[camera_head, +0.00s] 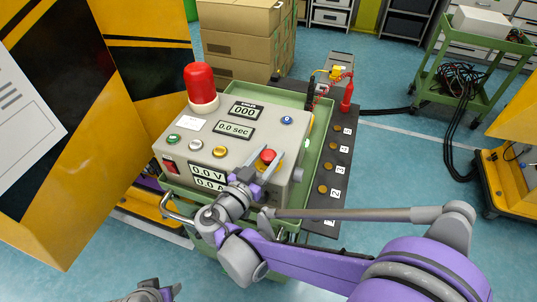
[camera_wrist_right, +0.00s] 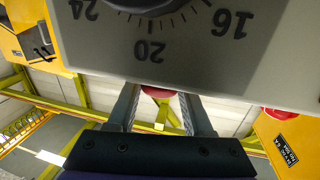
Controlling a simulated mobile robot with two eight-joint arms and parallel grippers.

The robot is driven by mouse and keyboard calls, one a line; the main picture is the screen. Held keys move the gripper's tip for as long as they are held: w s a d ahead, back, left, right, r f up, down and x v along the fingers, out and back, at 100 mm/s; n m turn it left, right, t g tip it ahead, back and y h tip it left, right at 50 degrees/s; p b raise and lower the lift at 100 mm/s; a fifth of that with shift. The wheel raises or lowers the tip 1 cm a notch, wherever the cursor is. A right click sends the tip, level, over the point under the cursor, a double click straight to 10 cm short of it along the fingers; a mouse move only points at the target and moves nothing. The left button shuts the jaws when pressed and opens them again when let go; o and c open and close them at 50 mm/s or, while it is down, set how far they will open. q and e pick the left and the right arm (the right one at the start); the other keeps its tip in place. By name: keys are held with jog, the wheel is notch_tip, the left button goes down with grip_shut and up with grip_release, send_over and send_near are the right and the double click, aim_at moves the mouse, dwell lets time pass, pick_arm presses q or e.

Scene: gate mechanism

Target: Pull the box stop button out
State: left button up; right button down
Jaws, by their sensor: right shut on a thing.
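The grey control box (camera_head: 222,152) stands on a green cart. Its red stop button (camera_head: 268,155) is at the right of its top panel. My right gripper (camera_head: 267,165) reaches over the box's near edge, with its fingers on either side of the button and shut on it. In the right wrist view, part of the red button (camera_wrist_right: 157,92) shows between the two fingers, partly hidden behind the box's edge. My left gripper (camera_head: 155,291) is low at the bottom left, away from the box and cut by the frame edge; its finger gap is unclear.
The box bears a red lamp (camera_head: 201,85), displays and several small buttons. A dark numbered strip (camera_head: 333,165) lies to its right. Yellow-black machinery (camera_head: 95,120) stands close on the left. Cardboard boxes (camera_head: 240,45) are behind. A dial (camera_wrist_right: 150,8) shows in the right wrist view.

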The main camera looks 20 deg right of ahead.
jog(key=shift+r+p, duration=0.6)
jog(key=shift+r, duration=0.25)
jog(key=shift+f, duration=0.1)
jog(key=shift+c, duration=1.5)
grip_release()
jog(key=v, duration=1)
jog(key=shift+s+a, duration=0.25)
jog(key=shift+a, duration=0.05)
